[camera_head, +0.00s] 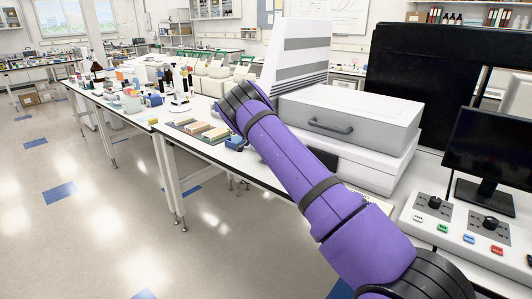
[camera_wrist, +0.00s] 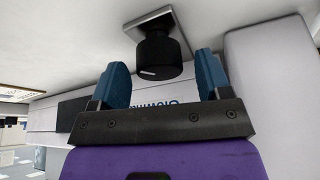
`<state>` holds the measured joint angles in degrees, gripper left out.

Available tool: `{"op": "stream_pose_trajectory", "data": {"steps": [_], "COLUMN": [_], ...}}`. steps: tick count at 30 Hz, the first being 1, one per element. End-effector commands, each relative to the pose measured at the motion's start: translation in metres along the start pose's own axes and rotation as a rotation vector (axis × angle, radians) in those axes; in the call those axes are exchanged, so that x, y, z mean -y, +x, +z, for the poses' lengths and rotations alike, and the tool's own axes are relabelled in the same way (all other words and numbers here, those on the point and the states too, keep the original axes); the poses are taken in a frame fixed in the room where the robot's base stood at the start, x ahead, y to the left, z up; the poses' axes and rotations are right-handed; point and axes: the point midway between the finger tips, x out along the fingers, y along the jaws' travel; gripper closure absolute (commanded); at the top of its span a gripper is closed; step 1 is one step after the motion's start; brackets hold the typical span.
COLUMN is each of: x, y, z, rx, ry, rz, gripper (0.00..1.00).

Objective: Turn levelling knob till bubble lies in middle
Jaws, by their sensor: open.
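In the wrist view a black round knob (camera_wrist: 158,57) with a white mark on its side stands out from a square grey plate (camera_wrist: 152,22) on a white surface. My gripper (camera_wrist: 160,64) is open, with one blue finger on each side of the knob in the picture. I cannot tell whether the knob lies between the fingers in depth or beyond them, and no contact is clear. In the head view my purple arm reaches over the bench, and the gripper's fingers are hidden. I see no bubble in either view.
A white-grey instrument (camera_head: 345,127) with a handled drawer stands right of my arm. A control panel (camera_head: 462,233) with two dark knobs and coloured buttons lies at the right, by a black monitor (camera_head: 489,150). Small blocks (camera_head: 203,128) lie on the bench left of my arm.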

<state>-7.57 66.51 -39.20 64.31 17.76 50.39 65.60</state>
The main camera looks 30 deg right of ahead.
Motion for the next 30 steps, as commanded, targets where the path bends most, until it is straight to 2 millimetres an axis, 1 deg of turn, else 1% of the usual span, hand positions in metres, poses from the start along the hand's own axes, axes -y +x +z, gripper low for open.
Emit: {"op": "stream_pose_trajectory", "data": {"steps": [5, 12, 18, 21, 24, 30], "x": [0.001, 0.001, 0.0, 0.0, 0.0, 0.0], "y": [-0.021, -0.066, -0.094, -0.102, -0.106, -0.107], "z": [0.0, 0.001, 0.0, 0.001, 0.001, 0.001], "rx": [0.001, 0.001, 0.0, 0.0, 0.0, 0.0], "ry": [0.0, 0.0, -0.001, -0.001, -0.001, 0.0], "rz": [-0.003, -0.004, -0.001, 0.0, -0.001, 0.0], "gripper": [0.29, 0.29, 0.29, 0.29, 0.29, 0.29]}}
